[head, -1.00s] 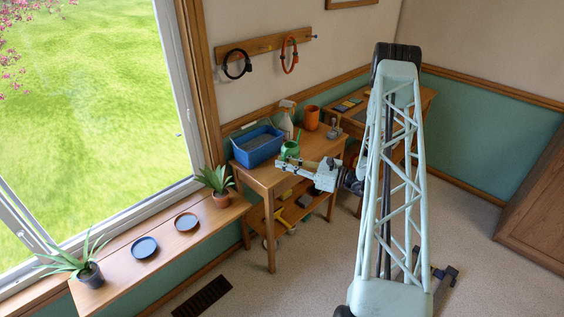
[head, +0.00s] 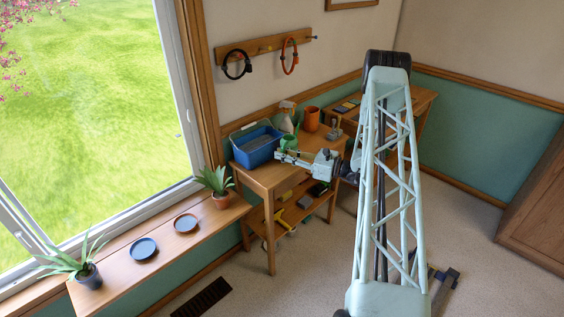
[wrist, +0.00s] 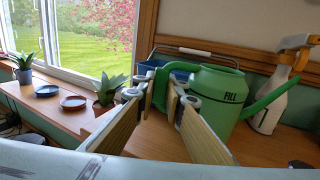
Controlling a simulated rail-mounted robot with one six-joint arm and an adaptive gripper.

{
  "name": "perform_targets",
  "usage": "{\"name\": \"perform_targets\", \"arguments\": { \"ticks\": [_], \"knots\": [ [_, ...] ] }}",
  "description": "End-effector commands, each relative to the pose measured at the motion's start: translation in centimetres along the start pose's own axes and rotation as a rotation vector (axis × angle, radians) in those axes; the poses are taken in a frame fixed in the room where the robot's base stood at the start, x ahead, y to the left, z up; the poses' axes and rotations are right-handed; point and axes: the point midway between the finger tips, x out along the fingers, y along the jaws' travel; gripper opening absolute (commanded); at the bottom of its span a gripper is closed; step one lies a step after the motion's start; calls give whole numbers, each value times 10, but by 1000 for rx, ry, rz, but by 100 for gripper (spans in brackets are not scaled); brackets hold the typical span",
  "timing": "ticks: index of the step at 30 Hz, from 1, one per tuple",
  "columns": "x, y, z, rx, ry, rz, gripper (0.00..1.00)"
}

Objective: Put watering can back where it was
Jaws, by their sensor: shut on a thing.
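The green watering can (head: 289,143), marked FILL, is at the worktable beside the blue tub. In the wrist view the can (wrist: 215,95) is upright, with its handle toward me and its spout pointing up to the right. My gripper (wrist: 160,92) is shut on its handle, with one wood-faced finger on each side. In the head view my gripper (head: 279,155) reaches in from the right and hides the can's lower part. I cannot tell whether the can's base touches the tabletop.
The blue tub (head: 257,152) stands left of the can. A spray bottle (wrist: 270,108) stands close behind it to the right. An orange pot (head: 311,118) is farther back. Potted plants and two saucers line the windowsill. The near tabletop (head: 262,176) is bare.

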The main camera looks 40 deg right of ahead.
Motion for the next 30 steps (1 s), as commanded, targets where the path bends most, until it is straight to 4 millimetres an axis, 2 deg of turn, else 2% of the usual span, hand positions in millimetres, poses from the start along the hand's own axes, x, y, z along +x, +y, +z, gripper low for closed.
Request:
{"name": "perform_targets", "arguments": {
  "ticks": [12,28,29,30],
  "knots": [
    [0,0,-33,-1,-1,0,0],
    [0,0,-37,-1,-1,0,0],
    [0,0,-37,0,0,0,13],
    [0,0,-37,0,0,0,16]
  ]
}}
